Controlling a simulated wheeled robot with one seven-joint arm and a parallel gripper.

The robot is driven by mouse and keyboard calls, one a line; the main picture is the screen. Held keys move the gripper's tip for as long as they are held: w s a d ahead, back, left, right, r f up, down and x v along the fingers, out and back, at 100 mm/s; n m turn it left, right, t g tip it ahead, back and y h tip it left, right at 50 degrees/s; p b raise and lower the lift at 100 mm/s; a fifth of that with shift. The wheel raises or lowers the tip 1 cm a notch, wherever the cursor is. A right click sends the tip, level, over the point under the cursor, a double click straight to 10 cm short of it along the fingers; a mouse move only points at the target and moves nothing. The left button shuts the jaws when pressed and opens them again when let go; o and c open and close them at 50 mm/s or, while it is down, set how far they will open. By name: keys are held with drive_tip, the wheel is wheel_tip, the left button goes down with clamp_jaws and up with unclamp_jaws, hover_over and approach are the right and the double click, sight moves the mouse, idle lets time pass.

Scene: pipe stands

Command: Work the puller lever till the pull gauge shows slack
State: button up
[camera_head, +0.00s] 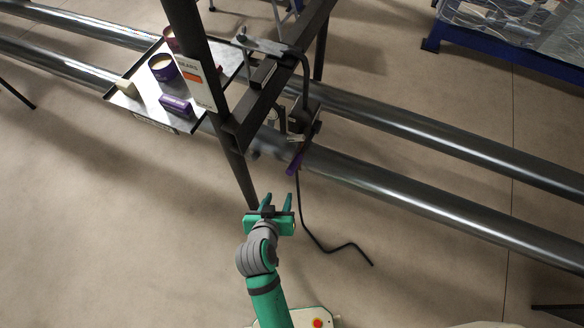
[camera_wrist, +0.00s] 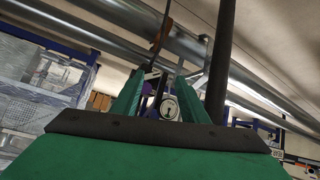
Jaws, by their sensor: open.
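The puller (camera_head: 303,117) hangs beside the dark frame, over the pipes. A purple grip (camera_head: 295,163), apparently the lever's end, points down in front of the near pipe. My gripper (camera_head: 278,198) is open and empty, below and slightly left of the purple grip and apart from it. In the wrist view a round white dial (camera_wrist: 169,107), likely the pull gauge, shows between my gripper's fingers (camera_wrist: 161,76), beyond them. Its reading is too small to tell. A bit of purple (camera_wrist: 147,88) shows left of the dial, partly hidden by a finger.
Two long steel pipes (camera_head: 420,195) cross the place. A dark steel frame (camera_head: 232,165) stands left of the puller. A black line (camera_head: 310,235) hangs down to the right of my gripper.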

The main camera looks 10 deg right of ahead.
sight(289, 171)
drive_tip(key=w+r+m+g+h, duration=0.2)
drive_tip(key=w+r+m, duration=0.1)
drive_tip(key=w+r, duration=0.2)
drive_tip(key=shift+h, duration=0.3)
drive_tip(key=x, duration=1.1)
drive_tip(key=shift+s+d, duration=0.2)
drive_tip(key=shift+d, duration=0.05)
